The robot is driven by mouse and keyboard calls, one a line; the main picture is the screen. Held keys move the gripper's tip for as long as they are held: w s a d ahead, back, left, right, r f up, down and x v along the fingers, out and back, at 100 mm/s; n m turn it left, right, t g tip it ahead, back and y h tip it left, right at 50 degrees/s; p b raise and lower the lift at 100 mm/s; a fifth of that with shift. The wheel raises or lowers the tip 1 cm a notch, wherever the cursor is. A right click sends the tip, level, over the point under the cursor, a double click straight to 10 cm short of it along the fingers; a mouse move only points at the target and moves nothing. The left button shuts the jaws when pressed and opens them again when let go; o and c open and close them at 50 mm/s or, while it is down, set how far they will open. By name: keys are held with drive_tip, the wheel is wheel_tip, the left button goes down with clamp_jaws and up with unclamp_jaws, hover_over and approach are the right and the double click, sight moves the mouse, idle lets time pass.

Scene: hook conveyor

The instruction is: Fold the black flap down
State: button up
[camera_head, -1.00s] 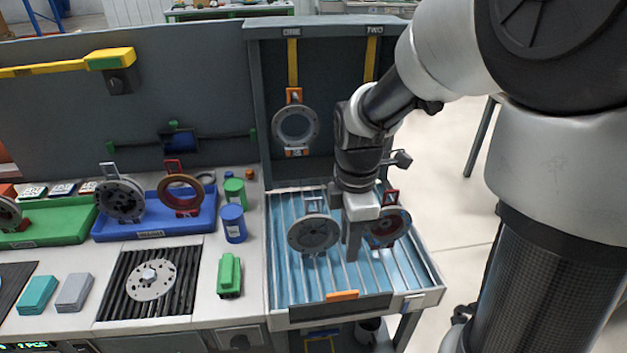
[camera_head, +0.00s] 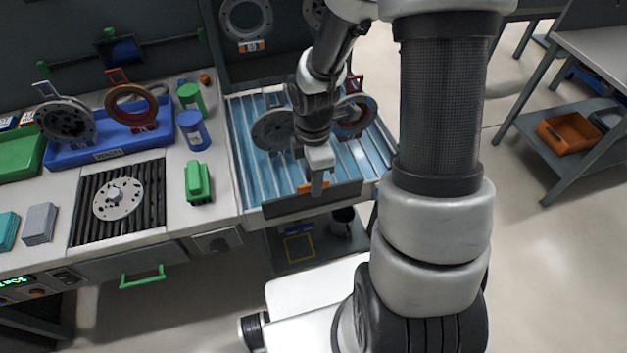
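The black flap (camera_head: 343,195) is a dark panel along the front edge of the blue-striped tray (camera_head: 245,150). It has an orange strip (camera_head: 303,188) at its top middle. The flap seems to stand up at the edge, but its exact angle is hard to tell. My gripper (camera_head: 317,190) points down right at the orange strip and hides part of it and of the flap. Whether it touches the flap cannot be told. The fingers show as one narrow shape, so their opening is unclear.
A green block (camera_head: 197,182) and blue cylinder (camera_head: 192,130) stand left on the bench. A shelf (camera_head: 290,248) lies below the tray.

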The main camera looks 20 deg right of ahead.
drive_tip(key=shift+f, duration=0.2)
drive_tip(key=shift+c, duration=0.3)
clamp_jaws()
idle(1.1)
